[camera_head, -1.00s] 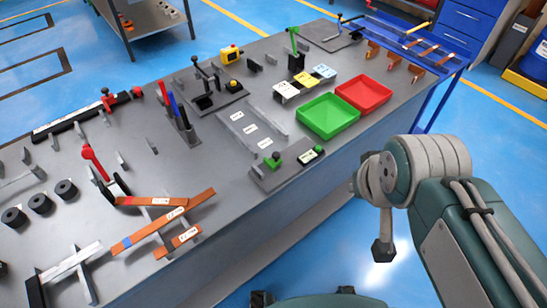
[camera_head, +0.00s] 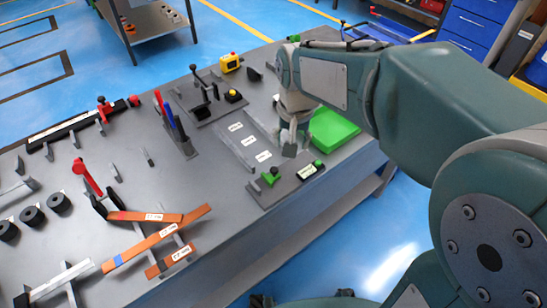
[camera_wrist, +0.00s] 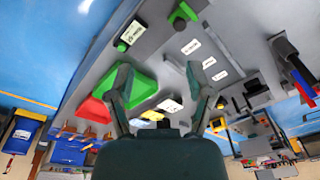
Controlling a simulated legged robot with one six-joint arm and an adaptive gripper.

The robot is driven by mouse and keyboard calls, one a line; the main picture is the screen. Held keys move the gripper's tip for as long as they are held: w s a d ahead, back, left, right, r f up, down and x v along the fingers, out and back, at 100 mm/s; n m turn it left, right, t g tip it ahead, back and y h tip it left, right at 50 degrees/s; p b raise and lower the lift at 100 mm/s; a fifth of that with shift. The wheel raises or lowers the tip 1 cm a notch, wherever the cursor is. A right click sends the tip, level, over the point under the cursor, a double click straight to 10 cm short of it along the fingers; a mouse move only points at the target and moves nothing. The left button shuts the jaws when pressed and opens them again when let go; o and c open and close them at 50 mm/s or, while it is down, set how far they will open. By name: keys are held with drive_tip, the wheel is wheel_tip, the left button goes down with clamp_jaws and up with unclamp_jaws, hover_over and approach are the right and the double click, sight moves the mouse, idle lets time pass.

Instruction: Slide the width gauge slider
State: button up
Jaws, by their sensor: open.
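A dark plate at the table's front edge (camera_head: 262,194) carries a green knob (camera_head: 270,176) and a small white readout (camera_head: 306,171) with a green button. It looks like the width gauge, but its labels are too small to read. The knob also shows at the top of the wrist view (camera_wrist: 180,17), with the readout (camera_wrist: 131,34) beside it. My gripper (camera_head: 291,146) is open and empty. It hangs above the table just behind the plate, apart from the knob. Its two fingers (camera_wrist: 158,73) are spread in the wrist view.
The green tray (camera_head: 335,130) is beside my gripper, partly hidden by my arm; the red tray (camera_wrist: 95,115) shows in the wrist view. A labelled grey plate (camera_head: 234,150) lies behind the gauge. A black rail (camera_head: 75,125) runs along the back.

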drive_tip(key=g, duration=0.1)
hover_over(274, 169)
wheel_tip(274, 169, down, 4)
wheel_tip(274, 169, down, 11)
drive_tip(key=shift+w+r, duration=0.1)
drive_tip(key=shift+r, duration=0.05)
drive_tip(key=shift+c, duration=0.3)
